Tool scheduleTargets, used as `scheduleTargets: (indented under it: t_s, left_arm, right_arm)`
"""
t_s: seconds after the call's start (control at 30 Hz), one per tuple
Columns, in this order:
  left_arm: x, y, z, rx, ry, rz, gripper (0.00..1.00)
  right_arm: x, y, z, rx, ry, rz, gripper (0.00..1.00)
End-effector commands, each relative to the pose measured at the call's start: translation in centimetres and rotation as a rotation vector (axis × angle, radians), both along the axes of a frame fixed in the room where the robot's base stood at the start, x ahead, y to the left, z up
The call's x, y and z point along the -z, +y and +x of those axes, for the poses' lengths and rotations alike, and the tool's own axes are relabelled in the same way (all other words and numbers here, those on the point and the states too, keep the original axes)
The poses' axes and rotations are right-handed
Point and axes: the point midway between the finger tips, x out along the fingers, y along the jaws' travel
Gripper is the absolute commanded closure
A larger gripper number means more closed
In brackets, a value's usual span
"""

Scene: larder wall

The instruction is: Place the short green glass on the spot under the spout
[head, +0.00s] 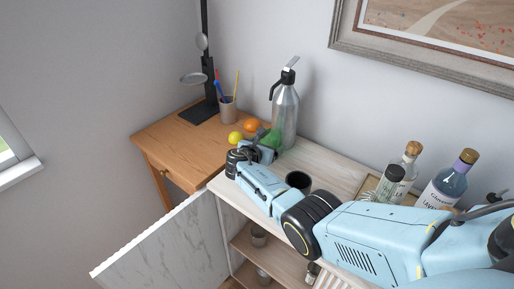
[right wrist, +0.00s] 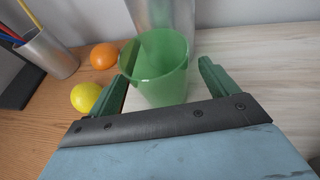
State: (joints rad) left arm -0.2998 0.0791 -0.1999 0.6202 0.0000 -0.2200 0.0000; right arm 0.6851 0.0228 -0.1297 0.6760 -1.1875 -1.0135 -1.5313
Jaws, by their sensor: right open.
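The short green glass (right wrist: 158,72) stands upright on the pale wooden top, just in front of a silver siphon bottle (head: 285,115). In the head view the glass (head: 272,139) is partly hidden by my right gripper (head: 266,137). It appears below the siphon's dark spout (head: 273,91), but I cannot tell how exactly it lines up. In the right wrist view my right gripper (right wrist: 167,60) is open, with one green finger on each side of the glass. I cannot see a marked spot. My left gripper is not in view.
A lemon (head: 235,137) and an orange (head: 251,124) lie left of the glass. A pen cup (head: 228,109) stands behind them. A dark cup (head: 299,181) is beside my right arm. Bottles (head: 448,181) stand at right. A marbled door (head: 170,250) hangs open below.

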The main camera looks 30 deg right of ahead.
Motion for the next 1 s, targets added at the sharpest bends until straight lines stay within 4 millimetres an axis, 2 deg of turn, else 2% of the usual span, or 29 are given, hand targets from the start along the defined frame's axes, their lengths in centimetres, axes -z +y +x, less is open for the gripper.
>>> scheduleTargets:
  t_s: [0.03, 0.13, 0.3, 0.5, 1.0]
  left_arm:
    - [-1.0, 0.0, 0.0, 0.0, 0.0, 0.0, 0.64]
    - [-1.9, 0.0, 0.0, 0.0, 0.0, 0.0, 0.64]
    - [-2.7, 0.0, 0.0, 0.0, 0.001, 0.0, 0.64]
    - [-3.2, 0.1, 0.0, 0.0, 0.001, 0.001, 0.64]
    - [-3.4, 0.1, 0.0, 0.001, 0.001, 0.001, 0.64]
  right_arm:
    - [-0.7, 0.9, -0.5, -0.003, -0.001, 0.003, 0.14]
    - [-1.4, 2.4, -1.6, -0.003, -0.001, 0.003, 0.14]
    - [-2.3, 5.0, -3.2, -0.003, -0.001, 0.002, 0.14]
    - [-3.1, 7.0, -4.6, -0.002, -0.001, 0.002, 0.14]
    - [-3.5, 7.7, -5.0, -0.001, 0.0, 0.0, 0.14]
